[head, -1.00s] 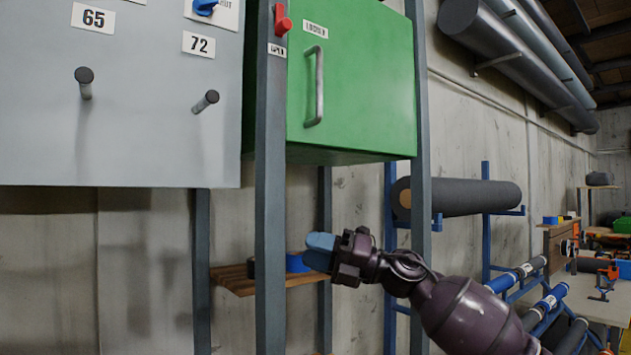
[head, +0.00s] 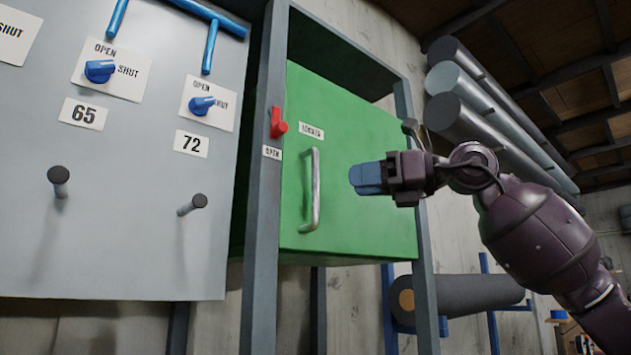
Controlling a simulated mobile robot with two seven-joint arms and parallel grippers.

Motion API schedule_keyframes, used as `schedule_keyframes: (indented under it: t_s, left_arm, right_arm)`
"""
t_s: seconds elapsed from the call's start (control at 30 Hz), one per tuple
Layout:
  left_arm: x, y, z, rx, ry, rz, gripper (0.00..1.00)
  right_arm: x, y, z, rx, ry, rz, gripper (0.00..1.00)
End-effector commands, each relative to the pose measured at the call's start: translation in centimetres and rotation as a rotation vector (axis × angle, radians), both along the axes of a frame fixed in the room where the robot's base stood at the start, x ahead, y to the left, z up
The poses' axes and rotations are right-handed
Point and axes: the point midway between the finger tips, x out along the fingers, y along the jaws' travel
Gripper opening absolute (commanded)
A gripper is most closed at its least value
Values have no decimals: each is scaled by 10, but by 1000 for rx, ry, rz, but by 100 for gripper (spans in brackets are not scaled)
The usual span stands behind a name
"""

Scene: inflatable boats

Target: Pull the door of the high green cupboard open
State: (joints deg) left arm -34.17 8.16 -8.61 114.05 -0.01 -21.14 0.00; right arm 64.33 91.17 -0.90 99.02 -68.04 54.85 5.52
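The green cupboard (head: 365,120) hangs high in a grey metal frame, and its door looks shut. A vertical silver handle (head: 314,190) is on the left part of its green face. A red catch (head: 277,123) sits on the frame post left of the door, above a small label reading OPEN. My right gripper (head: 362,179) is in front of the green face, to the right of the handle in the picture and apart from it, with its blue fingers pointing left. The fingers overlap from this side, so their gap cannot be judged. My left gripper is out of view.
A grey panel (head: 130,235) with pegs, blue knobs and labels 65 and 72 stands left of the cupboard. Grey frame posts (head: 262,230) flank the cupboard. Thick rolls (head: 480,110) lie high at the right, and a dark roll (head: 465,296) lies below.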

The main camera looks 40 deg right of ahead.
Motion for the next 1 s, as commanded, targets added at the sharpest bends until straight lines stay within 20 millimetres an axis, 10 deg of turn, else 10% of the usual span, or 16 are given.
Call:
schedule_keyframes:
  t_s: [0.5, 1.0]
  left_arm:
    - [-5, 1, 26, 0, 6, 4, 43]
    - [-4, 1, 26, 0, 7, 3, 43]
  right_arm:
    - [60, 48, 2, 1, -1, 3, 38]
    - [67, 53, 0, 1, 0, 2, 29]
